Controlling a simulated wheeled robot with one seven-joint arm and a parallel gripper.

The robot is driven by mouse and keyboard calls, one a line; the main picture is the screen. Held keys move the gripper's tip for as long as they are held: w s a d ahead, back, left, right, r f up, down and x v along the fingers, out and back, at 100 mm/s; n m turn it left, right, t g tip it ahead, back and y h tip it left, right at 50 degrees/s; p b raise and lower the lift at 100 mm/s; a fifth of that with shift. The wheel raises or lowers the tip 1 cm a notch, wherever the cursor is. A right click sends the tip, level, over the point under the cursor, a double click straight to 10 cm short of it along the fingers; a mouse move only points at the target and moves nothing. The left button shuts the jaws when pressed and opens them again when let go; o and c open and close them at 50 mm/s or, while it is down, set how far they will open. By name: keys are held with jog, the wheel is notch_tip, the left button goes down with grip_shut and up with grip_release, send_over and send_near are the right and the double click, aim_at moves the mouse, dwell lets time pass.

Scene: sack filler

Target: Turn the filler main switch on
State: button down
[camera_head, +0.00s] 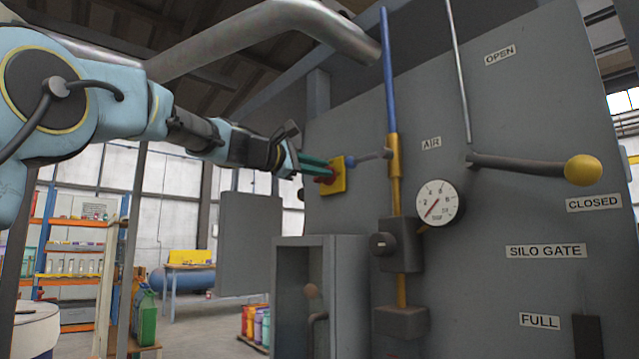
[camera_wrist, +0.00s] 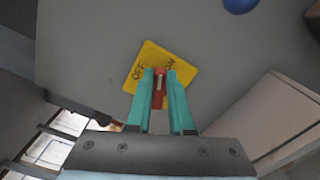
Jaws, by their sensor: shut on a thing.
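The main switch is a red handle on a yellow square plate (camera_head: 341,174), on the left part of the grey filler panel. In the wrist view the yellow plate (camera_wrist: 183,68) carries the words OFF at left and ON at right. The red handle (camera_wrist: 159,84) stands between the two green fingers. My gripper (camera_head: 322,166) reaches in from the left and is shut on the red handle; it also shows in the wrist view (camera_wrist: 159,78). The fingers partly hide the handle and the plate, so the exact switch position is hard to tell.
An air valve lever (camera_head: 372,156) on a yellow and blue pipe is just right of the switch. A pressure gauge (camera_head: 437,203) and a yellow-knobbed silo gate lever (camera_head: 583,170) are farther right. An open grey cabinet (camera_head: 345,290) stands below the switch.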

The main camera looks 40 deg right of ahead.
jog(key=m+b, duration=0.2)
jog(key=f+m+b, duration=0.1)
jog(key=m+b, duration=0.1)
jog(key=shift+s+m, duration=0.1)
jog(key=shift+m, duration=0.2)
dwell(0.3)
jog(key=c, duration=0.8)
grip_release()
jog(key=a+b, duration=0.4)
jog(key=a, duration=0.7)
jog(key=shift+w, duration=0.3)
jog(key=shift+d, duration=0.1)
